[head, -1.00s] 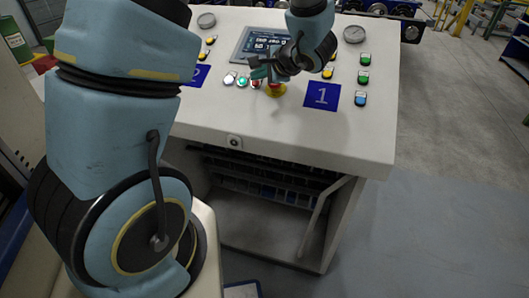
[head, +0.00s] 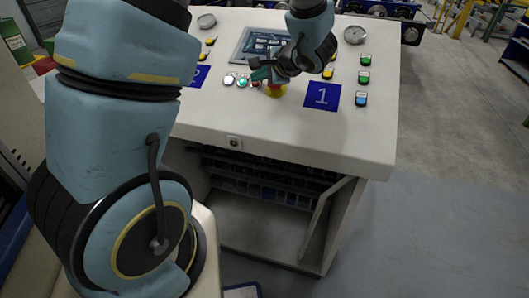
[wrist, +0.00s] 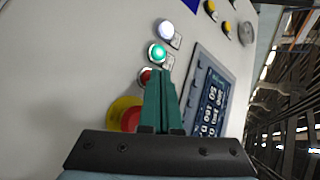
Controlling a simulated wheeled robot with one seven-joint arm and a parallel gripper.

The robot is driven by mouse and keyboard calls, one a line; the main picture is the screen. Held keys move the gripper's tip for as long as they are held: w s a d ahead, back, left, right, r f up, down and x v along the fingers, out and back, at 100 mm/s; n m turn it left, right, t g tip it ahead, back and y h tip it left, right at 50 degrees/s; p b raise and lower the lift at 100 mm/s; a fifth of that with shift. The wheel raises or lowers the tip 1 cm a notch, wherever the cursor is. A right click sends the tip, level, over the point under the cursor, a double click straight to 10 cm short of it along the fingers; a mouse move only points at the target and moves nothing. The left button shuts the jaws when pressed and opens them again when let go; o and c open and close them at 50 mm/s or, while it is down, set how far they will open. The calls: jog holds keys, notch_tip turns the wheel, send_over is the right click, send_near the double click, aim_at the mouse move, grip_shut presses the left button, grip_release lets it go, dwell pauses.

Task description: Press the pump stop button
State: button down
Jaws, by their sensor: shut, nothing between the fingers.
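A sloped light-grey console (head: 300,145) carries a row of a white button (head: 229,79), a lit green button (head: 242,81) and a small red button (head: 255,85). The same white (wrist: 165,31), green (wrist: 157,52) and red (wrist: 146,75) buttons show in the wrist view. A larger red mushroom button (wrist: 131,118) on a yellow collar sits beside the row. The labels are too small to read, so I cannot tell which is pump stop. My gripper (head: 260,73) is shut and empty, its teal fingertips (wrist: 160,76) over or close beside the small red button, partly covering it. Contact is unclear.
A display screen (head: 262,46) lies just beyond the row. A blue "1" plate (head: 321,95) and further green and blue buttons (head: 363,77) are to the right. Gauges (head: 355,35) sit at the back. The console's front area is clear.

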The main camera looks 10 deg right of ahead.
jog(key=shift+f+b, duration=0.25)
jog(key=shift+b, duration=0.1)
jog(key=shift+r, duration=0.1)
dwell(0.4)
jog(key=shift+s+a+r, duration=0.15)
jog(key=shift+s+r, duration=0.1)
jog(key=shift+r, duration=0.5)
notch_tip(320, 180, up, 6)
jog(key=s+a+p, duration=0.1)
jog(key=s+p, duration=0.1)
jog(key=shift+s+f, duration=0.15)
jog(key=shift+f, duration=0.1)
jog(key=shift+a, duration=0.1)
dwell(0.8)
